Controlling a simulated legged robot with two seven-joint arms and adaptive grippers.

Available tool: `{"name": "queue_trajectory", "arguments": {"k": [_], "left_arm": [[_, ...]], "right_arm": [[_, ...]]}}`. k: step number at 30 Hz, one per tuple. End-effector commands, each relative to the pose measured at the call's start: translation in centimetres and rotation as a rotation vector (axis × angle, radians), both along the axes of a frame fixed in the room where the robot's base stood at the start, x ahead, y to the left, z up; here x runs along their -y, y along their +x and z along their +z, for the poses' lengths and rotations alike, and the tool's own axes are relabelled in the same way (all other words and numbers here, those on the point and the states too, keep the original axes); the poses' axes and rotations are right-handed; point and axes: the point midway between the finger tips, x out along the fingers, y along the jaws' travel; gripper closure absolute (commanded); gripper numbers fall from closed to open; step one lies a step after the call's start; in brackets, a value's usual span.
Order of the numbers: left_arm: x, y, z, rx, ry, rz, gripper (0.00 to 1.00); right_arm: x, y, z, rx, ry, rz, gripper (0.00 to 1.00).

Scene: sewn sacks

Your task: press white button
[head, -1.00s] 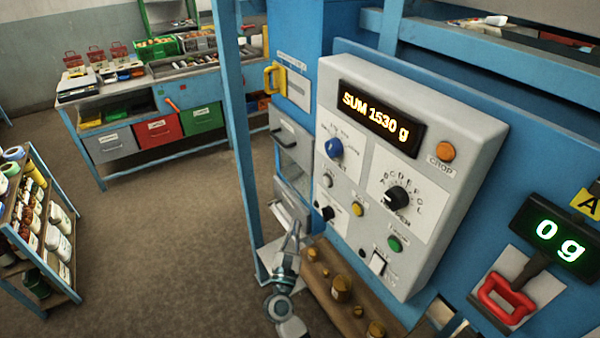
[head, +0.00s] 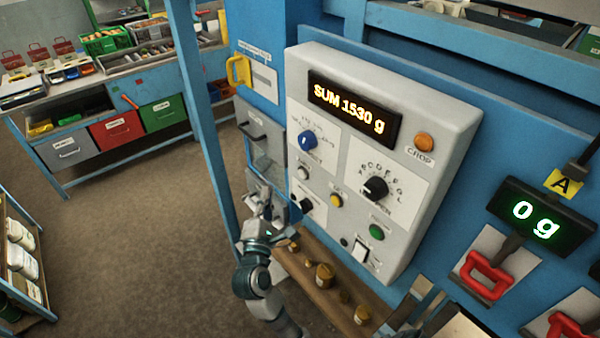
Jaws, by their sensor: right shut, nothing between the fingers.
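The white button (head: 303,173) is a small round pale knob on the left part of the grey control panel (head: 450,135), below the blue knob (head: 308,141) and above a black knob (head: 306,205). My right gripper (head: 262,192) is shut and empty. It is to the lower left of the white button in the picture, near the panel's left edge and in front of the grey drawers. I cannot tell its exact depth from the panel; a gap shows between it and the button. My left gripper is not in view.
The panel also carries a yellow button (head: 336,200), a green button (head: 376,232), an orange button (head: 424,142), a black dial (head: 375,188) and a white rocker switch (head: 361,252). A wooden ledge with brass weights (head: 324,275) lies below. A blue post (head: 200,110) stands left.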

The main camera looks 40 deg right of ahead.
Motion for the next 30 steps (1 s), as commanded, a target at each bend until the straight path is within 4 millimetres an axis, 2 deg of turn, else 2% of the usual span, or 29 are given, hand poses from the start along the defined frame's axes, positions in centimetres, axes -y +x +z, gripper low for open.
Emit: {"name": "queue_trajectory", "arguments": {"k": [9,15,21,30], "left_arm": [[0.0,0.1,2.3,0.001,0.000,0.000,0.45],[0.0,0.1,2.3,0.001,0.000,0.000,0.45],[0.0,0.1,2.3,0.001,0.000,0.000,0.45],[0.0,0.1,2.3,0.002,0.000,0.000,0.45]], "right_arm": [[4.6,0.3,0.3,-0.001,-0.005,-0.003,1.00],[6.6,0.5,0.0,-0.001,-0.002,-0.003,1.00],[7.4,0.5,0.0,0.000,-0.001,-0.001,1.00],[7.4,0.5,0.0,0.000,-0.001,-0.001,1.00]]}}
